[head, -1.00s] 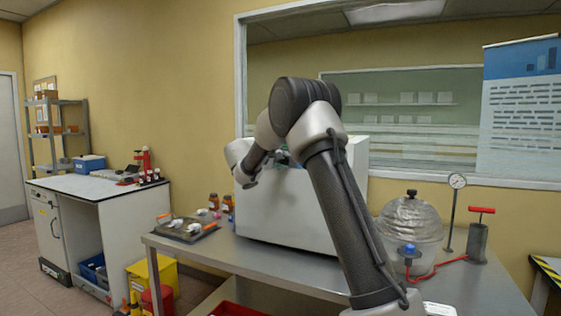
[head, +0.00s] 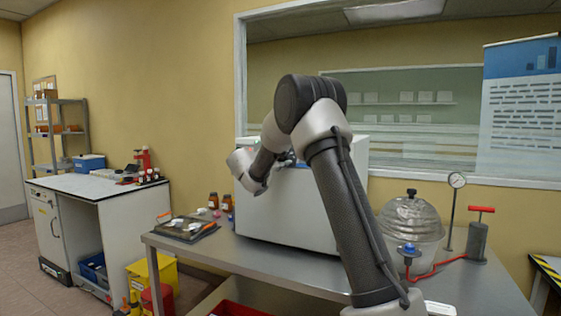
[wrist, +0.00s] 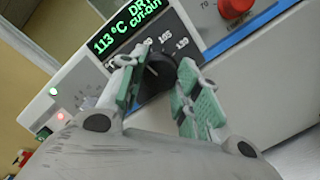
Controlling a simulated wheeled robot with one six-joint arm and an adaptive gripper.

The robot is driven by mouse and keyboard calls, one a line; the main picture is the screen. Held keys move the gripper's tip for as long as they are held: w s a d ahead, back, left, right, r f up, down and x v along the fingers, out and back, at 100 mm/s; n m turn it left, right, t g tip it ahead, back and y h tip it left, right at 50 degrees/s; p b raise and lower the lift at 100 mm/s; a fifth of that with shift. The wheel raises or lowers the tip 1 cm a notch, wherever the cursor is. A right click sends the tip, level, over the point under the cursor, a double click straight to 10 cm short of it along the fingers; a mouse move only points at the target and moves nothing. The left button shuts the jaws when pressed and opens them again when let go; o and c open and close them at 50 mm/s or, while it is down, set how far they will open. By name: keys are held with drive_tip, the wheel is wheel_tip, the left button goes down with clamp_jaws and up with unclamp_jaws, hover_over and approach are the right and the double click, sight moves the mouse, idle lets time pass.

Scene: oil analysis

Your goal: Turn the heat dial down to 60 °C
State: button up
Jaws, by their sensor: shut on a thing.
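The black heat dial (wrist: 153,76) is on the front panel of a white heated cabinet (head: 290,212), under a green-lit display (wrist: 132,32). The display reads 113 °C, with partly cut-off words ending in "CUT-OUT". White scale numbers show around the dial's upper edge; its pointer setting is not clear. My gripper (wrist: 158,86) is shut on the dial, with one green-padded finger on each side of it. In the head view my arm hides the dial and most of the gripper.
A red knob (wrist: 236,7) sits on the panel right of the dial; green and red lamps are at left. On the metal bench (head: 205,252) are a tray (head: 184,228), brown bottles, a glass vessel (head: 410,222), a gauge and a hand pump (head: 478,238).

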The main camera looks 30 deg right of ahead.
drive_tip(key=shift+f+n, duration=0.1)
drive_tip(key=shift+n, duration=0.4)
drive_tip(key=o, duration=1)
drive_tip(key=shift+o, duration=0.2)
drive_tip(key=shift+a, duration=0.1)
drive_tip(key=v, duration=1.2)
